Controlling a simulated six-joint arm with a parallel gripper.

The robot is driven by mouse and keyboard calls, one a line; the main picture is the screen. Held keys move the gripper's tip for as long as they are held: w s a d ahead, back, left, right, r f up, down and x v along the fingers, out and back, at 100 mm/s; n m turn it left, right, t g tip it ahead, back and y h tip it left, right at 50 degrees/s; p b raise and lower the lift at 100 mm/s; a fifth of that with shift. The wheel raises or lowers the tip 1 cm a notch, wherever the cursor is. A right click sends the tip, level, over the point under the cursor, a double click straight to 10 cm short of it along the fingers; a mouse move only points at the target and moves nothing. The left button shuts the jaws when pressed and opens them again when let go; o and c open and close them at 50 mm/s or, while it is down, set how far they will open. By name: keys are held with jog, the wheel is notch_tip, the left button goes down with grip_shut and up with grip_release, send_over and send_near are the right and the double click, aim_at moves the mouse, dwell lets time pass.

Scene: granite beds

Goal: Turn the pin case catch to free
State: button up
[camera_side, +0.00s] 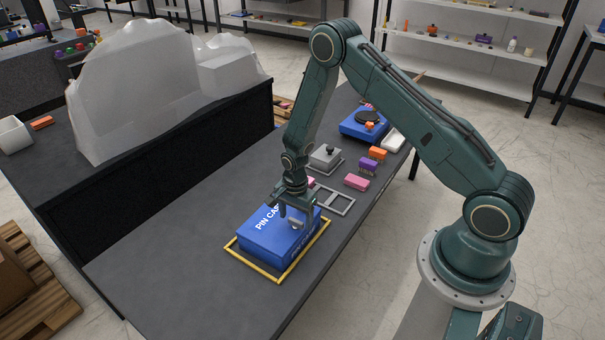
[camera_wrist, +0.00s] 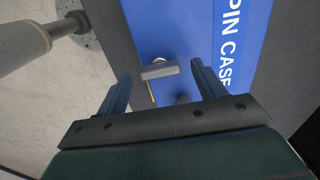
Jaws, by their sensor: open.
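The blue pin case (camera_side: 268,242) sits inside a yellow frame (camera_side: 251,266) on the dark bench, with white "PIN CASE" lettering on its top. Its catch (camera_side: 296,224) is a small grey bar on the case's blue surface. In the wrist view the catch (camera_wrist: 160,71) lies nearly level, tilted slightly, on the blue pin case (camera_wrist: 200,28). My gripper (camera_side: 294,213) is over the case at the catch side. In the wrist view my gripper (camera_wrist: 157,82) is open, with one finger on each side of the catch and clear gaps between. Whether the fingers reach the catch's depth is unclear.
A grey open frame (camera_side: 345,207) lies behind the case, with pink (camera_side: 357,182), purple (camera_side: 367,164) and orange (camera_side: 378,152) blocks beyond. A grey lidded box (camera_side: 325,157) and a blue box (camera_side: 352,126) stand farther back. The near bench (camera_side: 180,290) is clear.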

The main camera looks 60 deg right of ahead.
jog(key=shift+f, duration=0.35)
jog(key=c, duration=1)
